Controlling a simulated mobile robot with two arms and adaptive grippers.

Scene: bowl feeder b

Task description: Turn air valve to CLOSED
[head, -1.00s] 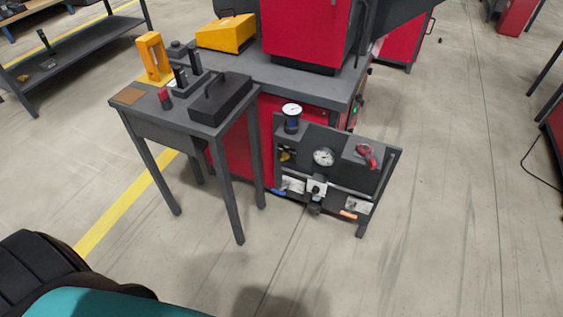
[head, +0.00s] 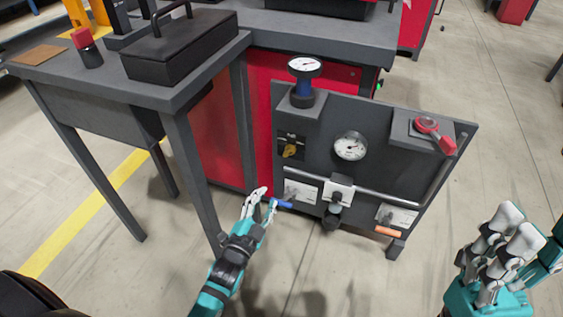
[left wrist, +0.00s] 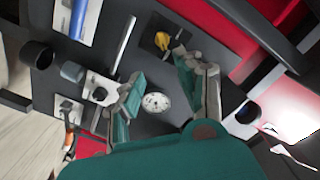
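A dark panel (head: 375,175) carries a pipe with a blue lever handle (head: 283,204) at its lower left and an orange handle (head: 389,232) at its lower right. White labels sit by both handles. Which handle is the air valve cannot be read. My left gripper (head: 267,197) is just left of the blue handle, apparently close to its end; contact cannot be told. In the left wrist view its fingers are apart with nothing between them, and the blue handle (left wrist: 79,19) shows at the top left. My right gripper (head: 512,225) is at the lower right, away from the panel.
Floor right of the panel is clear.

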